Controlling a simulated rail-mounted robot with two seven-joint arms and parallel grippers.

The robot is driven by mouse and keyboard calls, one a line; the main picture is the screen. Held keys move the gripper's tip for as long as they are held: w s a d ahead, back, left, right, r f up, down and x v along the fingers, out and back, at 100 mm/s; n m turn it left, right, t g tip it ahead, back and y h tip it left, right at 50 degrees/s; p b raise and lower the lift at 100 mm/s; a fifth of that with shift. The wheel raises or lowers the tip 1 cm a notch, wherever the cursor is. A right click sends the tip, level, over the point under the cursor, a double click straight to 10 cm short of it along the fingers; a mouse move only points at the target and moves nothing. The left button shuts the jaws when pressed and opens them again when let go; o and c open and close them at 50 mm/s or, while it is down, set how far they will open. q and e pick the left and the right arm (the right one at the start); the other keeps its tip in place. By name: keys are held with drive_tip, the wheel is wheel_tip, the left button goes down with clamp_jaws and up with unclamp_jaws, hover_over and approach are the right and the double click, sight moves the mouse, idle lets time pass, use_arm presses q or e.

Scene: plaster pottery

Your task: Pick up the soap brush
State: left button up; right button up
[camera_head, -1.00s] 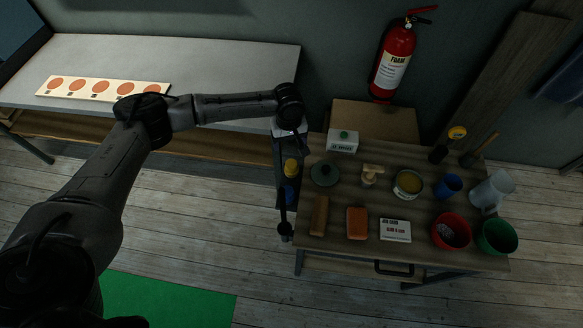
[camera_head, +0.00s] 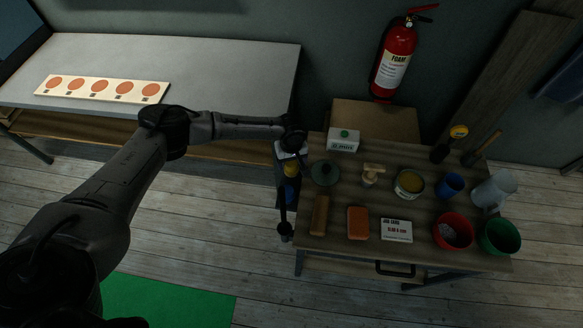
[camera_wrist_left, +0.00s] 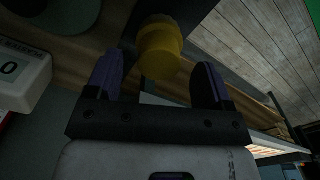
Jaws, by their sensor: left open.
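My left gripper (camera_head: 290,157) is at the left edge of the wooden worktable, seen partly from above. In the left wrist view its two dark fingers (camera_wrist_left: 157,78) are apart. A yellow round-ended piece (camera_wrist_left: 160,48) shows between and beyond them; I cannot tell whether it touches either finger. In the head view a yellow piece (camera_head: 291,168) shows just below the gripper, at the table's left side. I cannot tell for sure which thing is the soap brush; the yellow piece may be part of it. My right gripper is not in view.
The worktable holds a white box (camera_head: 344,141), a dark green round lid (camera_head: 325,173), an orange block (camera_head: 357,223), a red bucket (camera_head: 453,231) and a green bucket (camera_head: 498,237). A blue item (camera_head: 290,193) is at its left side. A grey bench (camera_head: 220,65) stands behind left.

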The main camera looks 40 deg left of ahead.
use_arm(q)
drive_tip(key=shift+f, duration=1.25)
drive_tip(key=c, duration=1.1)
drive_tip(key=shift+r, duration=0.55)
drive_tip(key=r, duration=0.2)
drive_tip(key=d+r, duration=0.1)
drive_tip(key=shift+d+r, duration=0.2)
drive_tip(key=shift+r, duration=0.2)
drive_tip(key=d+r+p, duration=0.1)
drive_tip(key=d+r, duration=0.5)
drive_tip(key=d, duration=0.4)
drive_tip(key=shift+d, duration=0.2)
drive_tip(key=shift+w+r, duration=0.1)
